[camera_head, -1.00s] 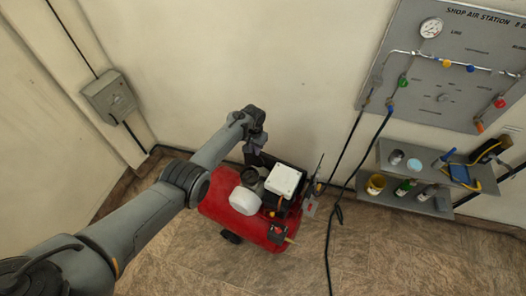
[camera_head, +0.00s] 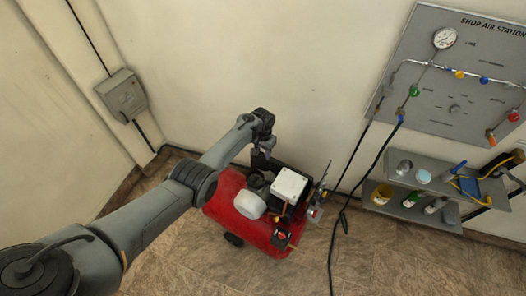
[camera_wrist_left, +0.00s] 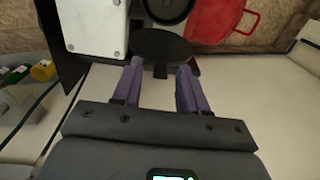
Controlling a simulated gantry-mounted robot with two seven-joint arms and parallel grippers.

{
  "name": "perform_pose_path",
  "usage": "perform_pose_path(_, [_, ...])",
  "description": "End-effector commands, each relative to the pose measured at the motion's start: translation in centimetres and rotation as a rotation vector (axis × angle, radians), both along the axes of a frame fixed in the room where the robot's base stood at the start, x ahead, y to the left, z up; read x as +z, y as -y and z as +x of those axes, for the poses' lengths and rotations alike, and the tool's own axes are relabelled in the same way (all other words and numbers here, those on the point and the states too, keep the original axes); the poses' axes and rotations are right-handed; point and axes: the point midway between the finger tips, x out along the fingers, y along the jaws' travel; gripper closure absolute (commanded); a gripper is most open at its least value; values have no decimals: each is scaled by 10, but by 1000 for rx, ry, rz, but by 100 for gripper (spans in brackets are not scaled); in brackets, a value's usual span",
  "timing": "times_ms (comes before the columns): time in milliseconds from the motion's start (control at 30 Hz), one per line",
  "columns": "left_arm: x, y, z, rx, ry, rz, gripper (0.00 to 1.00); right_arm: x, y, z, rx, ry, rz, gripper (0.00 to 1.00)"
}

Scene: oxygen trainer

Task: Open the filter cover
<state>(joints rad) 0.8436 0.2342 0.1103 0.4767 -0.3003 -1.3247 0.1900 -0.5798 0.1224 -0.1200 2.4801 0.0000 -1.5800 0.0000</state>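The red compressor (camera_head: 224,196) stands on the floor against the wall, with a white box (camera_head: 290,184) on top. Beside the box is a dark round filter housing (camera_head: 257,182), also in the left wrist view (camera_wrist_left: 165,8). In that view a dark round disc with a small tab, seemingly the filter cover (camera_wrist_left: 162,46), lies between the housing and my fingers. My left gripper (camera_wrist_left: 160,82) is open, its purple fingers apart on either side of the tab, with no clear contact. In the head view the left gripper (camera_head: 264,150) is at the compressor's back side. My right gripper is out of view.
A white rounded part (camera_head: 249,205) sits next to the box. A black hose (camera_head: 342,215) hangs right of the compressor. Shelves (camera_head: 408,185) with bottles and a gauge panel (camera_head: 462,75) are on the wall at right. The floor in front is clear.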

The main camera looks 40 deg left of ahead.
Motion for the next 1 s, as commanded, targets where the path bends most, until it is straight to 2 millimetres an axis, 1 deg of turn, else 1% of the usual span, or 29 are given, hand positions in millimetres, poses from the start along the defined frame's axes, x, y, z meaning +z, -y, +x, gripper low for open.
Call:
perform_pose_path(200, [2,0,0,0,0,0,57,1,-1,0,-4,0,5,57])
perform_pose_path(333, [12,0,0,-1,1,-1,57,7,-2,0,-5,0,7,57])
perform_pose_path(533, [42,0,0,-1,1,-1,57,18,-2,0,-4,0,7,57])
perform_pose_path(633, [59,0,0,1,2,0,57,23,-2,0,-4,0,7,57])
perform_pose_path(800, [84,1,0,0,2,0,57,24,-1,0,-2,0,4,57])
perform_pose_path(1000, [103,0,0,0,1,0,57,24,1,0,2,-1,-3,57])
